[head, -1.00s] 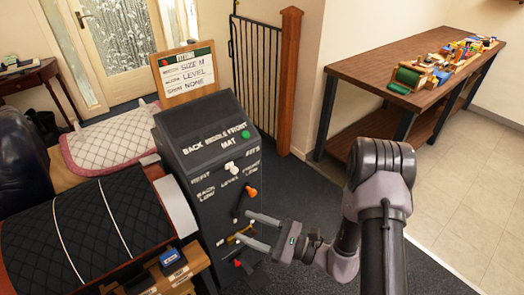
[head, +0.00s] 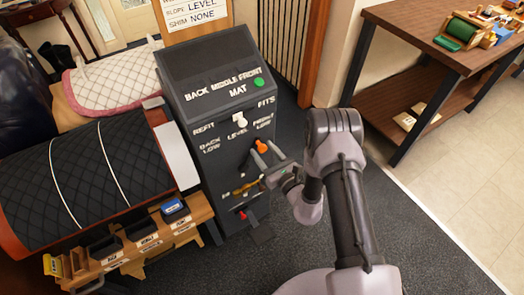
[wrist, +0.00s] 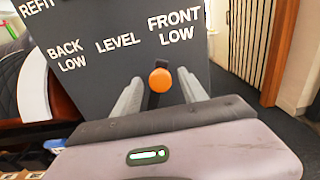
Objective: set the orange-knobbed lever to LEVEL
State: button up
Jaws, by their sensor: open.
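The orange knob (head: 261,146) tops a dark lever on the front of the dark grey cabinet (head: 215,85). It leans right, below the FRONT LOW label and right of the LEVEL label (head: 237,133). My gripper (head: 264,149) is open at the knob. In the wrist view, the orange knob (wrist: 160,80) shows between the two grey fingers (wrist: 160,88), with a gap visible on each side. The wrist view also shows the labels BACK LOW (wrist: 68,55), LEVEL (wrist: 118,42) and FRONT LOW (wrist: 174,25). Whether the fingers reach past the knob in depth is unclear.
A white knob (head: 240,120) sits above the orange one; a yellow lever (head: 246,187) and red knob (head: 243,215) sit below. A padded saddle form (head: 85,180) and wooden rack (head: 140,240) stand left, a workbench (head: 420,25) right.

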jog(key=shift+x, duration=0.85)
grip_shut()
dwell(0.8)
